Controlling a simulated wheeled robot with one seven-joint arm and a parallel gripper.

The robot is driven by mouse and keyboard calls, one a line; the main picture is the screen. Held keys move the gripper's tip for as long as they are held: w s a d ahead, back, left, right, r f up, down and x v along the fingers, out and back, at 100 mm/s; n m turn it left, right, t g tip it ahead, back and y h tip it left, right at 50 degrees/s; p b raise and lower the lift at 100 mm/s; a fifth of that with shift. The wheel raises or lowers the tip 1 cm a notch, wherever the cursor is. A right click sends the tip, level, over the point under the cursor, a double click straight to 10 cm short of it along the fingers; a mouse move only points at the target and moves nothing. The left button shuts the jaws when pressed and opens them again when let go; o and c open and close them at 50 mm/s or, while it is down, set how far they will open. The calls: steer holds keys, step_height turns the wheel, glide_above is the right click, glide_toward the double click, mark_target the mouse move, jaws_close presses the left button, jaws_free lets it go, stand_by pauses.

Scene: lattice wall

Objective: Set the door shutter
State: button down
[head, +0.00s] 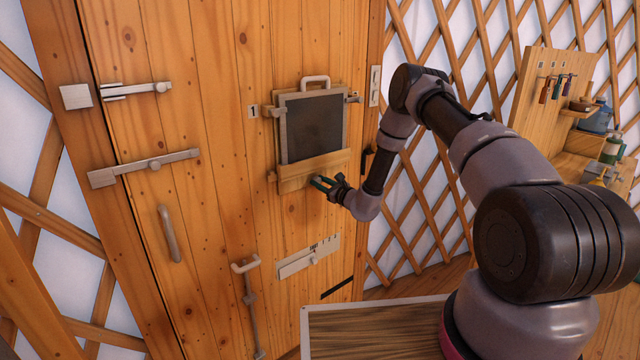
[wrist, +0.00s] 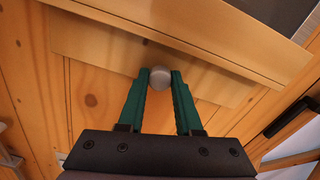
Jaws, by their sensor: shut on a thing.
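The door shutter (head: 314,127) is a dark panel in a pale frame on the wooden door (head: 215,120). It has a pale loop handle (head: 315,80) on top. A light wooden board (head: 325,163) crosses its lower part. My gripper (head: 322,183) is at the lower edge of this board. In the wrist view, the green fingers of my gripper (wrist: 161,80) are closed on a small round grey knob (wrist: 160,78). The knob stands in front of the board (wrist: 115,50). What the knob is fixed to is hidden behind it.
Two metal bolts (head: 135,90) (head: 145,168) and a grey pull handle (head: 169,233) are on the door's left side. A numbered slider plate (head: 308,257) and a vertical rod latch (head: 249,295) are below. Lattice wall and a tool board (head: 545,90) are at right.

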step_height(320, 180, down, 22)
steer(key=shift+f, duration=0.25)
stand_by(0.3)
steer(key=shift+s+f, duration=0.1)
steer(key=c, duration=0.6)
jaws_free()
steer(key=shift+c, duration=0.2)
steer(key=shift+o, duration=0.3)
steer(key=v, duration=1)
steer(key=shift+s+d, duration=0.25)
steer(key=shift+d, duration=0.05)
